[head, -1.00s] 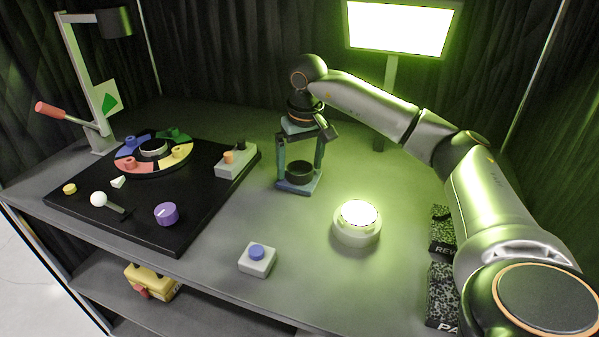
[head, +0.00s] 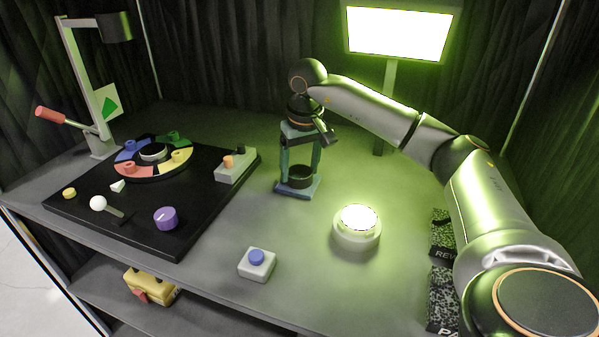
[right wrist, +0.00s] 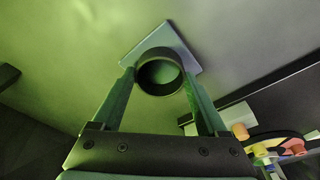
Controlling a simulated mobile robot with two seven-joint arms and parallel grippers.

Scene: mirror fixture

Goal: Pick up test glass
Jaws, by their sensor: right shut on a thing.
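A dark, round, open cup or ring (head: 301,184), which I take for the test glass, is at a blue-grey square plate (head: 286,189) on the table. My right gripper (head: 300,175) points down, its two fingers on opposite sides of the ring, shut on it. In the right wrist view the ring (right wrist: 160,90) sits between the fingertips (right wrist: 160,78), with the square plate (right wrist: 178,42) behind it. I cannot tell whether the ring touches the plate. My left gripper is out of view.
A glowing round lamp (head: 357,239) and a blue-button box (head: 256,265) stand in front. A black board (head: 140,225) with a coloured ring, knob and lever lies left. A bright panel (head: 398,32) stands behind.

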